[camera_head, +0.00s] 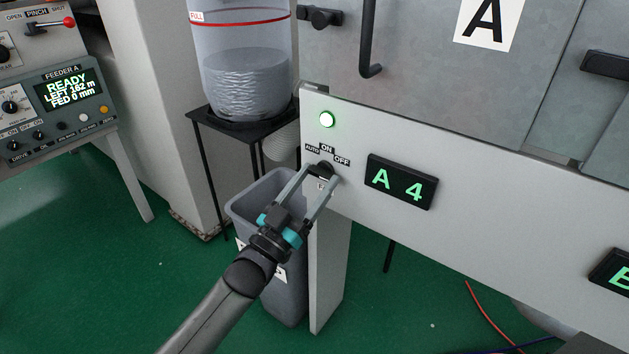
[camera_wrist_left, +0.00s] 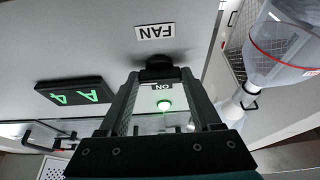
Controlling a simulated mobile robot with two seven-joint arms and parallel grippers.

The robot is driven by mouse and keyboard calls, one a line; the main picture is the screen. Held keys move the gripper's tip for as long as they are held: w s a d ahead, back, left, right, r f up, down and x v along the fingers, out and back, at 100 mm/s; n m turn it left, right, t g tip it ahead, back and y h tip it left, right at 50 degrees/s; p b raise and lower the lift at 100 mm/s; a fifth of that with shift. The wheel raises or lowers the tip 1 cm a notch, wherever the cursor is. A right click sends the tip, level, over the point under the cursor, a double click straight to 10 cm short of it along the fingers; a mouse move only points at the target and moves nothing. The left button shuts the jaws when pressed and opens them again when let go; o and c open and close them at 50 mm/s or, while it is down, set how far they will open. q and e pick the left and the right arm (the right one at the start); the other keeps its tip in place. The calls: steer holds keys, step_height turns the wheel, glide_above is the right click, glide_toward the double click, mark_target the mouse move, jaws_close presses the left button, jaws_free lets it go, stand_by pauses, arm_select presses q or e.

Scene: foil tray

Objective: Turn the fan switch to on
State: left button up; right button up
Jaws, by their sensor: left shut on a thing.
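The fan switch (camera_head: 325,168) is a small dark rotary knob on the pale panel, with AUTO, ON and OFF labels above it. My left gripper (camera_head: 322,172) is shut on the knob, one finger on each side. In the left wrist view the fan switch (camera_wrist_left: 158,66) sits between the fingertips of my left gripper (camera_wrist_left: 157,76), with an upside-down FAN label (camera_wrist_left: 155,32) beside it. The fingers hide much of the knob, so I cannot tell which label it points to. A green lamp (camera_head: 327,119) above the labels is lit. My right gripper is not in view.
The A 4 display (camera_head: 401,182) is right of the switch. A grey bin (camera_head: 250,205) stands under my left gripper, beside the panel's leg (camera_head: 328,265). A clear hopper (camera_head: 243,85) stands behind on a black stand. The feeder console (camera_head: 50,110) is at far left.

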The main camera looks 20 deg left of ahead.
arm_select(q)
steer(key=o, duration=1.4)
steer(key=p+v, duration=0.3)
steer(key=v, duration=1.2)
steer(key=shift+s+a+f, duration=0.1)
steer(key=shift+f, duration=0.05)
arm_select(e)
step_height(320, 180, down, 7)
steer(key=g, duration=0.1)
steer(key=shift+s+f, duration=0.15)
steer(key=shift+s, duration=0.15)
